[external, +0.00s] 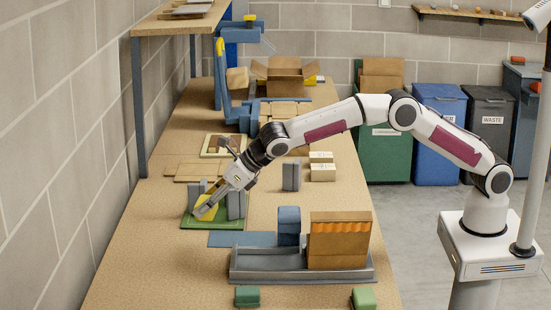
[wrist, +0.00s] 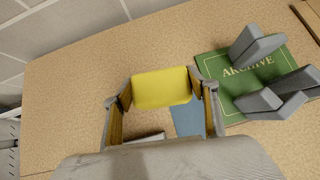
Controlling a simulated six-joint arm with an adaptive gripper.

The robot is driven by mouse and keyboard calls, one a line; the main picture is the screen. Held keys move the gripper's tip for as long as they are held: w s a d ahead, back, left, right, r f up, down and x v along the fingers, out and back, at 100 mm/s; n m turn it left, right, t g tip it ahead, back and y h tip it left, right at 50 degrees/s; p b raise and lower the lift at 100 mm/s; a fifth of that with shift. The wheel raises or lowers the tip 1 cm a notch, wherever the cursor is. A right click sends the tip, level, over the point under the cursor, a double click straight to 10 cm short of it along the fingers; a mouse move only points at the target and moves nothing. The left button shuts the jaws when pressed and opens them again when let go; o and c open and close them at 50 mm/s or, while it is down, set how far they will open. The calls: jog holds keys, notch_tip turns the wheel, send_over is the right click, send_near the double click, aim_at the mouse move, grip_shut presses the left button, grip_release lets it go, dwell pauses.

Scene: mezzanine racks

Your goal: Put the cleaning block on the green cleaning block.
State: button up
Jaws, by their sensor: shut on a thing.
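My gripper (external: 208,203) is shut on a yellow block (wrist: 162,88), which sits between the two fingers in the wrist view. In the external view the yellow block (external: 203,209) appears in front of the green archive board with grey upright pieces. A dark green block (external: 247,296) lies at the near edge of the bench, and a lighter green block (external: 363,298) lies to its right. Neither green block shows in the wrist view. I cannot tell exactly how high the yellow block is above the bench.
The green archive board (wrist: 232,108) carries grey angled pieces. A blue mat (external: 225,239) lies in front of it.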

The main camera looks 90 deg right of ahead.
jog(key=shift+a, duration=0.65)
jog(key=s+a+r+n+y, duration=0.1)
jog(key=s+a+r+n, duration=0.15)
jog(key=s+a, duration=0.45)
jog(key=s+a+r+n+y, duration=0.1)
jog(key=s+a+r, duration=0.2)
jog(key=a, duration=0.8)
jog(key=s+a+r+n+y, duration=0.15)
jog(key=s+a, duration=0.35)
jog(key=a, duration=0.5)
jog(key=s+a, duration=0.4)
jog(key=s, duration=0.5)
jog(key=s+a, duration=0.3)
jog(key=s, duration=0.6)
jog(key=s+d+f+m+h, duration=0.2)
jog(key=s+d+m, duration=0.1)
jog(key=s+d, duration=0.3)
jog(key=shift+s+d+f, duration=0.15)
jog(key=shift+s+f, duration=0.25)
jog(key=shift+s, duration=0.15)
